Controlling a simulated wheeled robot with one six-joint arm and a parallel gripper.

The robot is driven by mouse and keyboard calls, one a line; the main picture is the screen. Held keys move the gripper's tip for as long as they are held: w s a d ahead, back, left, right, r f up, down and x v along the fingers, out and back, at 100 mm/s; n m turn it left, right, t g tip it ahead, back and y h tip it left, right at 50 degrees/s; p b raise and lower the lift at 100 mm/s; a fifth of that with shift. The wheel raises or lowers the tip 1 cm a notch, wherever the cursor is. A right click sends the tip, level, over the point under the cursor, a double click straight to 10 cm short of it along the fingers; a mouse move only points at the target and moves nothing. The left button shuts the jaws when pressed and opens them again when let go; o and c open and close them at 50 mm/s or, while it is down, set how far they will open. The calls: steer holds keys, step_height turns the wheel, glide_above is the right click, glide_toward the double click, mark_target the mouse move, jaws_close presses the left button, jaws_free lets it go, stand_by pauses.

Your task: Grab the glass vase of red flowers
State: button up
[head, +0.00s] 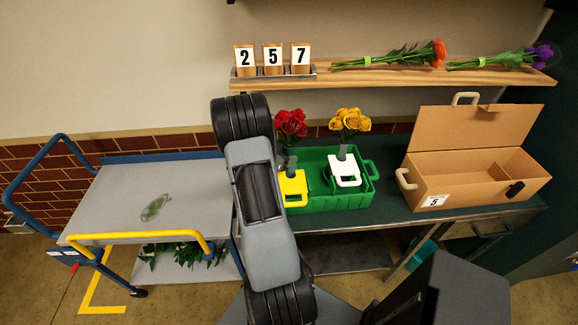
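Red flowers (291,122) stand upright in the head view, just right of my arm. They rise from a glass vase (291,163) at the left end of a green crate (330,202) on the dark green bench. A yellow holder with a handle (293,190) is at the vase. My arm covers the crate's left end, and the lower vase is hard to make out. Beside them, yellow flowers (351,121) stand in a vase with a white holder (345,172). My gripper is not in view, so its relation to the vase cannot be told.
An open cardboard box (470,182) stands right on the bench (392,201). Above, a wooden shelf (400,76) holds number blocks (273,60) and orange (437,52) and purple (541,56) flower bunches. A grey cart (115,205) with blue and yellow rails stands left.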

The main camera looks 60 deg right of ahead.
jaws_close()
stand_by(0.3)
steer(key=shift+r, duration=0.1)
stand_by(0.8)
